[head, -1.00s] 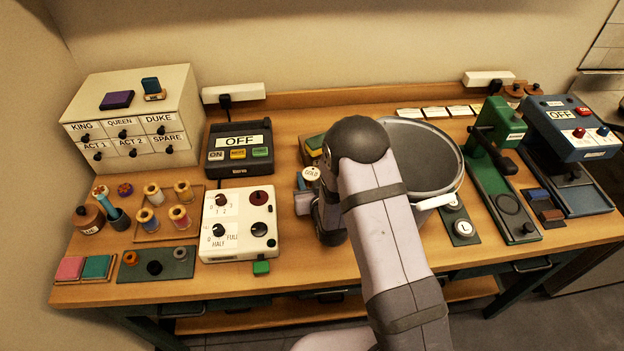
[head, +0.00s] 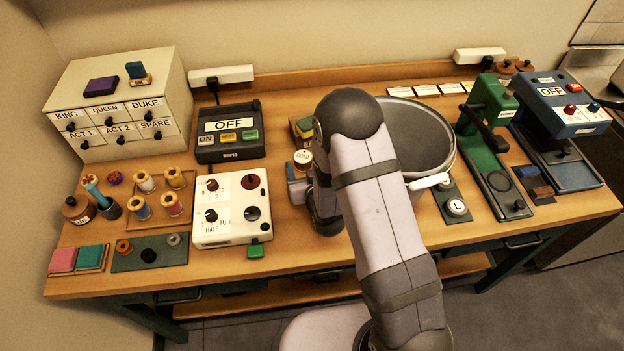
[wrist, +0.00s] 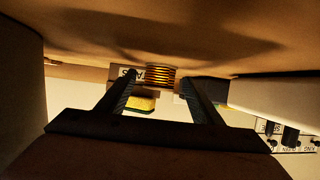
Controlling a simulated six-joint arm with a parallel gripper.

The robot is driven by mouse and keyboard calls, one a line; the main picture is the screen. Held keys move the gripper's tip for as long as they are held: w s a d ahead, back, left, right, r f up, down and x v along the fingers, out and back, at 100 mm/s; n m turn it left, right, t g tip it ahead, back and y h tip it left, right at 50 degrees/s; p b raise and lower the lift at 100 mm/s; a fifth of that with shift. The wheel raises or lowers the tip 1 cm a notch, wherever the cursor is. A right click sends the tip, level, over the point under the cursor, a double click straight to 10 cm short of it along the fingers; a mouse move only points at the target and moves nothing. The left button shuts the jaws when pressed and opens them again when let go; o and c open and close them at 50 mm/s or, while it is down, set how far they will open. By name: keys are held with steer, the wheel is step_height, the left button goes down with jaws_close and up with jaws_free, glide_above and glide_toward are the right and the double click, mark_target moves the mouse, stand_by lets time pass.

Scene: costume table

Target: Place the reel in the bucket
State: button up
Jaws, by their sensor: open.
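The reel, marked GOLD (head: 304,158), stands on the table in the head view, just left of my arm. In the wrist view its dark and gold windings (wrist: 160,76) show between the two fingertips. My gripper (wrist: 159,82) is open around the reel's direction, with a finger to each side; I cannot tell whether either touches it. In the head view my arm hides most of the gripper. The bucket (head: 422,122) is grey with a white handle and stands right of my arm, which covers its left side.
A yellow and green block (head: 303,127) lies behind the reel. The white dial panel (head: 232,207) is left of it. Other spools (head: 140,205) stand further left. A green press (head: 490,110) and a blue OFF machine (head: 565,105) stand right of the bucket.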

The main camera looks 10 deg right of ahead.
steer(key=v, duration=0.7)
steer(key=shift+r+p, duration=0.3)
steer(key=shift+r, duration=0.15)
steer(key=shift+p+v, duration=0.8)
steer(key=shift+p, duration=0.3)
steer(key=shift+s+f, duration=0.1)
steer(key=shift+o, duration=0.5)
